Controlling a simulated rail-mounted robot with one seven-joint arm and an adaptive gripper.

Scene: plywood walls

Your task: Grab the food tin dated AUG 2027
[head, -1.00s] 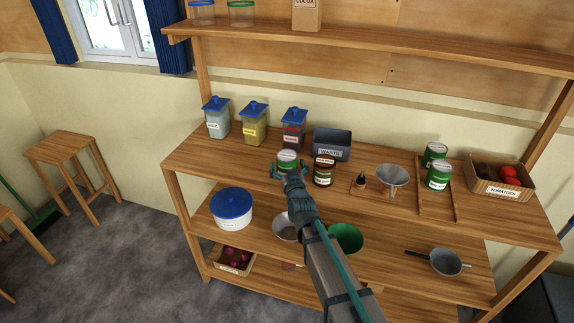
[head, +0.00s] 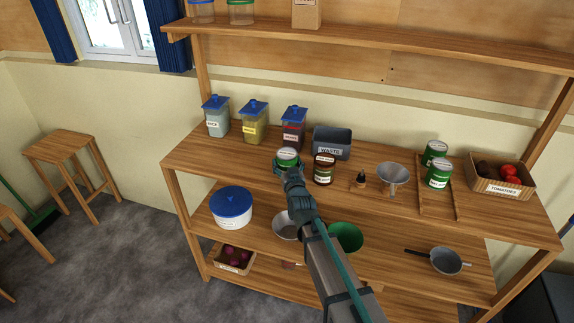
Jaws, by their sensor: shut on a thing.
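A green food tin with a pale lid (head: 288,154) is at the middle of the worktop, in front of the blue-lidded containers. My gripper (head: 287,165) is shut on this tin from the front; the fingers and arm hide its lower part. I cannot tell whether it touches the worktop. Two more green tins, a rear one (head: 434,151) and a front one (head: 439,174), stand to the right by a wooden rack. No date is readable on any tin.
A dark jar (head: 324,170) stands close to the right of the held tin. A funnel (head: 393,177) and a tomato crate (head: 502,187) are further right.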

